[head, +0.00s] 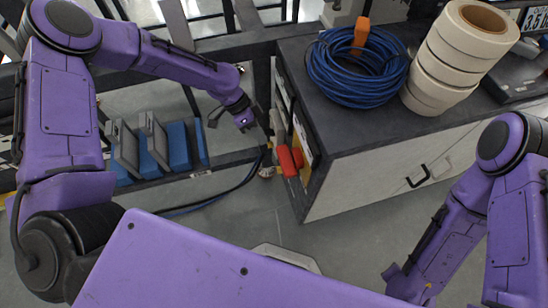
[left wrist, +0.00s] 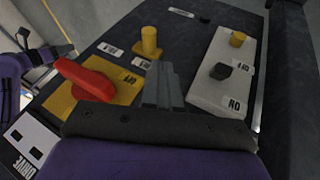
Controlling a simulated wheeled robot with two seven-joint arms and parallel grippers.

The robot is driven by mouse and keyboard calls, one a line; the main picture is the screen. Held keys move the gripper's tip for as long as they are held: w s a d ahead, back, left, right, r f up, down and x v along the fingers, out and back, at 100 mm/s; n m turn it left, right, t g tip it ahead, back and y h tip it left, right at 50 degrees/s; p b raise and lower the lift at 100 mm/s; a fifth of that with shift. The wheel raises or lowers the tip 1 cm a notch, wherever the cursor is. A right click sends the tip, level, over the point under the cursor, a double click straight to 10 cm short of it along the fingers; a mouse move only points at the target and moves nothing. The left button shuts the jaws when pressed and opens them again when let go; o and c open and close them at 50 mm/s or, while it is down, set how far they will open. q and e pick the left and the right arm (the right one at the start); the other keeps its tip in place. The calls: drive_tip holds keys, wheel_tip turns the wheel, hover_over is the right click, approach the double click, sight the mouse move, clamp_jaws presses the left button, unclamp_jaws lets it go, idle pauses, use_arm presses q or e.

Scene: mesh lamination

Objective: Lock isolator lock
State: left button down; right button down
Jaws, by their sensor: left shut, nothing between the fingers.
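The isolator's red rotary handle (left wrist: 84,79) sits on a yellow plate (left wrist: 127,89) in the left wrist view. A yellow knob-like post (left wrist: 150,43) stands beyond it; I cannot tell whether this is the lock. In the head view the red handle (head: 289,160) sticks out from the side of the dark cabinet. My left gripper (left wrist: 162,75) is shut and empty, right of the red handle and before the yellow post. In the head view the left gripper (head: 264,127) is small, beside the cabinet's side. My right arm is at the lower right; its gripper is not visible.
A white plate (left wrist: 204,84) with a black knob (left wrist: 220,71) and a yellow button (left wrist: 237,39) lies right of the gripper. On the cabinet top are a blue cable coil (head: 357,73) and tape rolls (head: 455,55). Blue bins (head: 178,146) stand left on a dark frame.

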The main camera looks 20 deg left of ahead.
sight(280, 170)
use_arm(q)
drive_tip(key=shift+w+a+r, duration=0.15)
drive_tip(key=shift+a+r, duration=0.05)
drive_tip(key=shift+r, duration=0.1)
drive_tip(key=x, duration=1)
drive_tip(key=shift+s, duration=0.2)
drive_tip(key=shift+s+d, duration=0.45)
drive_tip(key=shift+s, duration=0.2)
drive_tip(key=shift+s+d, duration=0.5)
drive_tip(key=shift+s, duration=0.15)
